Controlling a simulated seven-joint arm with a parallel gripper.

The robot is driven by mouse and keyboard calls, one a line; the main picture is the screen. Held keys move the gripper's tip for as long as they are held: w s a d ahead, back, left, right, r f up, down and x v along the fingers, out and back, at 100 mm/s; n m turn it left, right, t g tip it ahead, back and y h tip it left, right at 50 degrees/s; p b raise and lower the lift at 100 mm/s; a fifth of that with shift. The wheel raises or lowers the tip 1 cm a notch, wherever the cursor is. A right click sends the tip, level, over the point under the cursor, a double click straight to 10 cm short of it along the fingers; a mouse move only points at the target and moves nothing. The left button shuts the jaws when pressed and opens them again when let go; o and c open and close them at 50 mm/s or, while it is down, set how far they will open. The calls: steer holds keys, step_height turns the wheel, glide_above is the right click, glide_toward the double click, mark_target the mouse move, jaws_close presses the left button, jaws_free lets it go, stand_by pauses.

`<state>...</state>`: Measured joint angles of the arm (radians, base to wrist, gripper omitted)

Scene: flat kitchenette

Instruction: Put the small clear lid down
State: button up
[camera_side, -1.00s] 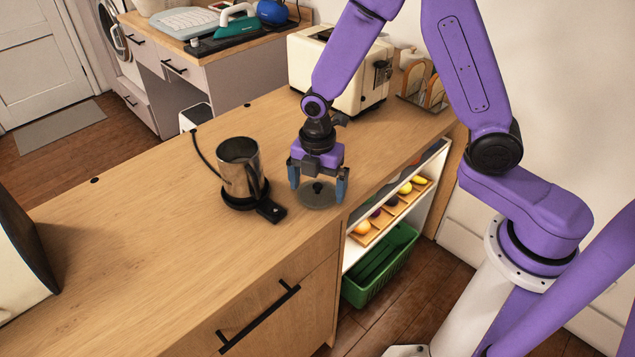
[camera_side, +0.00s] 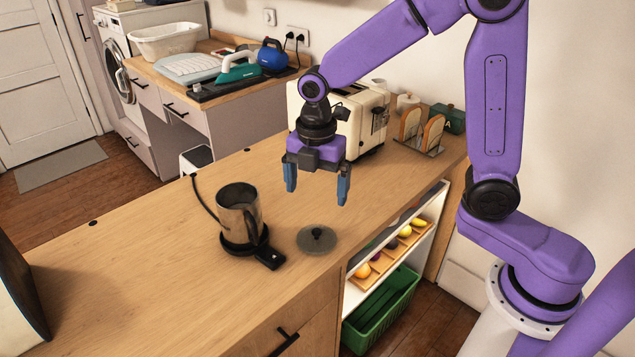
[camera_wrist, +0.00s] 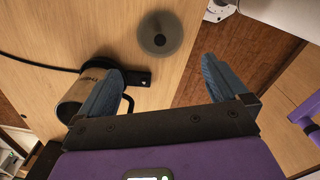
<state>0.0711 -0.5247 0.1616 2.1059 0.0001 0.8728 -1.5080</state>
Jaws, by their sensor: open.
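The small clear lid (camera_side: 317,240) is a round, see-through disc with a black knob. It lies flat, knob up, on the wooden counter, near the front edge and right of the metal kettle. In the wrist view the lid (camera_wrist: 160,34) shows beyond the fingers, between them and apart from both. My gripper (camera_side: 317,190) is open and empty, raised above the counter over the lid's area. Its two blue fingers (camera_wrist: 165,88) point down with nothing between them.
The metal kettle (camera_side: 238,208) stands on its black base just left of the lid; it is also in the wrist view (camera_wrist: 80,92). A cream toaster (camera_side: 350,115) and a toast rack (camera_side: 420,135) stand behind. Open shelves hold fruit and a green crate (camera_side: 385,310).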

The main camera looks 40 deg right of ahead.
steer(key=s+d+m, duration=0.2)
steer(key=s+m, duration=0.1)
steer(key=s, duration=0.5)
steer(key=s+d+r+m, duration=0.1)
steer(key=s+d+m, duration=0.1)
steer(key=s, duration=0.5)
steer(key=s+d+r+m, duration=0.1)
steer(key=s+m, duration=0.3)
steer(key=s, duration=0.4)
steer(key=shift+s+d+m, duration=0.35)
steer(key=shift+d+m, duration=0.05)
steer(key=shift+d, duration=0.45)
